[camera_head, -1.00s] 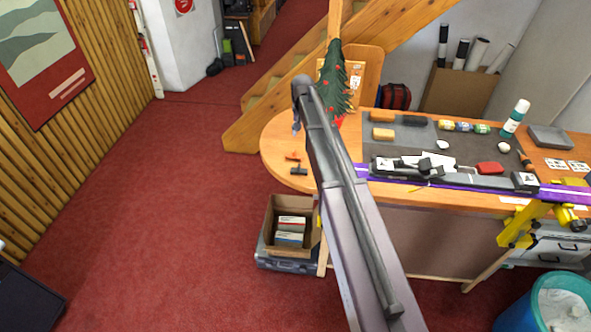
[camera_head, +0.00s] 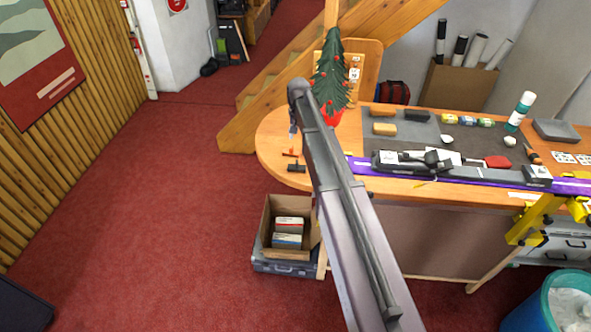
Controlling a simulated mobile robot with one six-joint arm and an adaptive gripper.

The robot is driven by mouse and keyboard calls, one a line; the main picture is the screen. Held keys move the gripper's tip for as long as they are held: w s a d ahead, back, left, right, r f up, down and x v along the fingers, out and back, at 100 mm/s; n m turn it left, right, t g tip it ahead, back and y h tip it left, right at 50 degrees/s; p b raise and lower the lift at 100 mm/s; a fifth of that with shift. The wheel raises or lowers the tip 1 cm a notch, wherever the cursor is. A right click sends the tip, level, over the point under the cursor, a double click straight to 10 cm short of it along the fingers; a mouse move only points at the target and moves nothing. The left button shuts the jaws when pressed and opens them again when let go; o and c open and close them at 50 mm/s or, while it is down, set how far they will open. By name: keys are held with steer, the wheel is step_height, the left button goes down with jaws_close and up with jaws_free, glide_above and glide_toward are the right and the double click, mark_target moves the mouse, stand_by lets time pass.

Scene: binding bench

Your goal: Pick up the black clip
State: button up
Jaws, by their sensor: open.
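The black clip (camera_head: 296,168) is a small dark T-shaped piece lying on the rounded left end of the wooden table (camera_head: 275,140). A small orange clip-like piece (camera_head: 290,154) lies just behind it. My gripper (camera_head: 293,134) is small in view and hangs down at the end of my arm, over the left end of the table. It is open, with nothing seen in it. In the picture it is just above the orange piece, with the black clip a little below that. Its height above the table is hard to tell.
A potted plant with red dots (camera_head: 332,75) stands behind my arm. A dark mat with sponges (camera_head: 384,128) and a long black-and-purple rail (camera_head: 460,175) lie to the right.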

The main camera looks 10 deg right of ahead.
mark_target(297, 162)
stand_by(0.3)
step_height(297, 162, down, 9)
steer(key=b, duration=0.8)
steer(key=shift+a+r+b, duration=0.1)
steer(key=shift+r+b, duration=0.1)
steer(key=shift+b, duration=0.1)
steer(key=shift+f, duration=0.1)
steer(key=shift+a+f+b, duration=0.15)
steer(key=shift+f+b, duration=2.35)
steer(key=shift+b, duration=0.1)
jaws_close()
